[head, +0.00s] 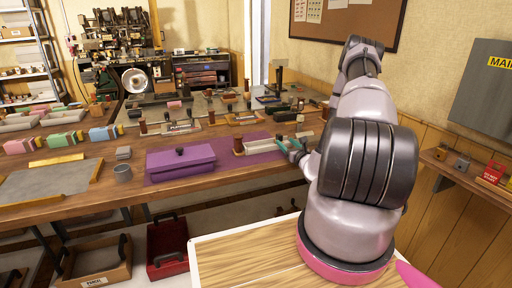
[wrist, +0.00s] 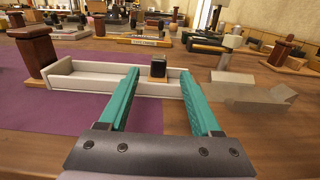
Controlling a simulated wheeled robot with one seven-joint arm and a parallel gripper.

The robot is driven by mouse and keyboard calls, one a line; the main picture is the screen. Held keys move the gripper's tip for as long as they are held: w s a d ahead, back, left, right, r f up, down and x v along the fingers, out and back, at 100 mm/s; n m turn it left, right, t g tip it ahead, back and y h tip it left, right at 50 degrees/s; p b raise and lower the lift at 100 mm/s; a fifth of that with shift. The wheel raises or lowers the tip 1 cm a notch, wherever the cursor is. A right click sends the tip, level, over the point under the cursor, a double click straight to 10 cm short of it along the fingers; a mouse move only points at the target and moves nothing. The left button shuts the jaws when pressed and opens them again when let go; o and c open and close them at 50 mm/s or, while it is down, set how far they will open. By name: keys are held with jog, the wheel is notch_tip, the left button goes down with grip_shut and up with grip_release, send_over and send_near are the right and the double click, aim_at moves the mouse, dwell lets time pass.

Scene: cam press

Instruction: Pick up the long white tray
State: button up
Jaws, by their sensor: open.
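The long white tray (head: 262,146) lies near the front edge of the workbench, partly on a purple mat (head: 222,160). In the wrist view the white tray (wrist: 85,83) runs from left to right ahead of the fingers, its walls low and its inside shallow. My gripper (wrist: 160,72) is open, with two teal fingers pointing at the tray. The fingertips overlap the tray's front wall in the picture; I cannot tell whether they touch it. Nothing is held. In the head view my gripper (head: 294,142) is at the tray's right end, partly hidden by my arm.
A brown wooden post (wrist: 38,55) stands close at the tray's left end. A small dark-topped block (wrist: 158,66) shows between the fingers, in or behind the tray. Pale angular pieces (wrist: 245,92) lie to the right. A purple lidded box (head: 181,161) sits left on the mat.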

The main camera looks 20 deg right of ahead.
aim_at(278, 134)
jog(key=w, duration=0.3)
jog(key=shift+w+a+r, duration=0.1)
jog(key=shift+w, duration=0.25)
jog(key=w, duration=0.5)
jog(key=shift+w+a+r, duration=0.15)
jog(key=shift+w+r, duration=0.15)
jog(key=shift+c, duration=0.3)
grip_shut()
